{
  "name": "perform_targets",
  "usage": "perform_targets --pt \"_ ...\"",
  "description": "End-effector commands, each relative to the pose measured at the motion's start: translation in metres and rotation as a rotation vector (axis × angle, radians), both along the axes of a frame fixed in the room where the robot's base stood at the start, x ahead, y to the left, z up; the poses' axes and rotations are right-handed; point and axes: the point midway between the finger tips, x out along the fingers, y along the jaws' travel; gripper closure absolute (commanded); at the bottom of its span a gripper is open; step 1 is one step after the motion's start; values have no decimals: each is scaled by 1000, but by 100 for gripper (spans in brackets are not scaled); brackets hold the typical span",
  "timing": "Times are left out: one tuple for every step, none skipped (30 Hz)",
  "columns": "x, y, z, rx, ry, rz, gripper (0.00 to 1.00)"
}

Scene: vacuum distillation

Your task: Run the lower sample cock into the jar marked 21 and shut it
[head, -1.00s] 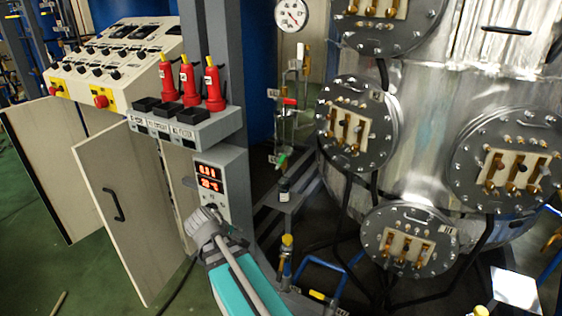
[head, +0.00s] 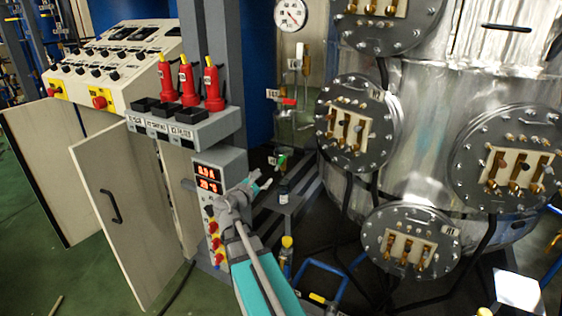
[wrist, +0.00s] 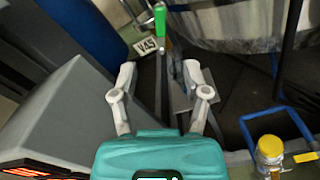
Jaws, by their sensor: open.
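The lower sample cock has a green handle (head: 282,160) on the thin pipework left of the vessel. The handle also shows near the top middle of the wrist view (wrist: 160,20), with a white tag beside it. A small dark jar (head: 284,188) with a pale label stands upright on a grey ledge below the cock; its marking is too small to read. My gripper (head: 262,182) is open and empty, left of the jar and lower left of the green handle, apart from both. In the wrist view its two fingers (wrist: 160,82) are spread, with the handle beyond them.
A red-handled cock (head: 289,101) sits higher on the same pipework. A grey post with a display box (head: 209,178) stands close left of my gripper. The vessel's bolted flange (head: 358,122) is to the right.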

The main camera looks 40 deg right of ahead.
Motion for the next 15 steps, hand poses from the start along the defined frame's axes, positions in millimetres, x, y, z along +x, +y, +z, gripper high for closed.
perform_targets --pt "0 0 0 0 1 0 40" --pt "0 0 0 0 0 0 40" --pt "0 0 0 0 -1 0 40" --pt "0 0 0 1 -1 0 40" --pt "0 0 0 1 -1 0 40" --pt "0 0 0 2 -2 0 40" --pt "0 0 0 2 -2 0 40" --pt "0 0 0 2 -2 0 40" --pt "0 0 0 2 -2 0 40" --pt "1 0 0 2 -2 0 40" --pt "1 -1 0 2 -2 0 40" --pt "1 -2 0 2 -2 0 40" --pt "2 -3 0 2 -2 0 40" --pt "3 -4 0 2 -2 0 40" --pt "4 -6 0 2 -2 0 40"
